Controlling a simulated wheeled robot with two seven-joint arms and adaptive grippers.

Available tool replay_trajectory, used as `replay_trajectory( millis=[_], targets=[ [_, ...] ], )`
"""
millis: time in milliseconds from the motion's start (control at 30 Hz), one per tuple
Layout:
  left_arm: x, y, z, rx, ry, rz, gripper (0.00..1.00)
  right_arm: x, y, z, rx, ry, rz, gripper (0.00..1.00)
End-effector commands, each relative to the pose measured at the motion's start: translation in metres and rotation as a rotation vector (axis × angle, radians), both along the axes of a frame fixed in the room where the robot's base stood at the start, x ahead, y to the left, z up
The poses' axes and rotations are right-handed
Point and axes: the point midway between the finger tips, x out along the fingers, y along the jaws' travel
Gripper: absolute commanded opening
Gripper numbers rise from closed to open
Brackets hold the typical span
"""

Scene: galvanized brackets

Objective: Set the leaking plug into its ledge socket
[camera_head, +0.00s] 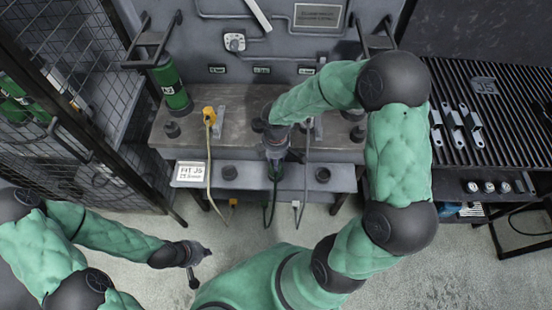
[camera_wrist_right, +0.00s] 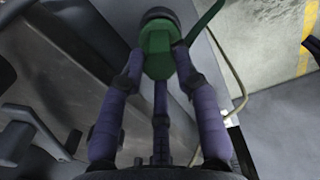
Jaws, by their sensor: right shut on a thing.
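My right gripper (camera_head: 275,150) is over the middle of the ledge (camera_head: 250,179), pointing down. In the right wrist view its fingers (camera_wrist_right: 157,65) are closed around a green plug (camera_wrist_right: 157,46) with a green cable; a dark round part shows at the plug's far end. In the head view the green plug (camera_head: 275,172) shows just below the fingers, at the ledge. I cannot tell whether it is seated. Dark ledge sockets show at left (camera_head: 229,173) and right (camera_head: 323,175); the middle of the ledge is hidden. No leak is visible. My left gripper (camera_head: 202,264) is open and empty, low at left.
A yellow plug (camera_head: 209,114) with a cream cable stands on the upper bench (camera_head: 240,135). A green cylinder (camera_head: 172,85) stands at back left, beside a mesh cage (camera_head: 75,60). A ribbed rack (camera_head: 500,110) with metal brackets (camera_head: 454,125) is at right. A white label (camera_head: 190,173) is on the ledge's left.

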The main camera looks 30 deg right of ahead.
Motion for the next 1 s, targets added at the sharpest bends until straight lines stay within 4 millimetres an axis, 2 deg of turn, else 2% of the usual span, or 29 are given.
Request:
replay_trajectory(
  millis=[167,200,267,300,667,833,1000],
  targets=[
    [0.0,0.0,-0.005,0.0,0.0,0.0,0.0,0.0,0.0,-0.006,-0.001,-0.001,0.0,0.0],
    [0.0,0.0,-0.004,0.0,0.0,0.0,0.0,0.0,0.0,-0.005,-0.001,-0.001,0.0,0.41],
    [0.0,0.0,-0.004,0.0,0.0,0.0,0.0,0.0,0.0,-0.005,-0.001,-0.001,-0.001,0.58],
    [0.0,0.0,-0.004,0.0,0.0,0.0,0.0,0.0,0.0,-0.005,-0.001,-0.001,-0.001,0.6],
    [0.0,0.0,-0.004,0.0,0.0,0.0,0.0,0.0,0.0,-0.002,0.0,0.0,-0.001,0.6],
    [0.0,0.0,-0.004,0.0,0.0,0.0,0.0,0.001,0.0,0.018,-0.001,-0.004,-0.001,0.6],
    [0.0,0.0,-0.004,0.0,0.0,0.0,0.0,0.001,0.0,0.052,-0.001,-0.005,0.0,0.6]
  ],
)
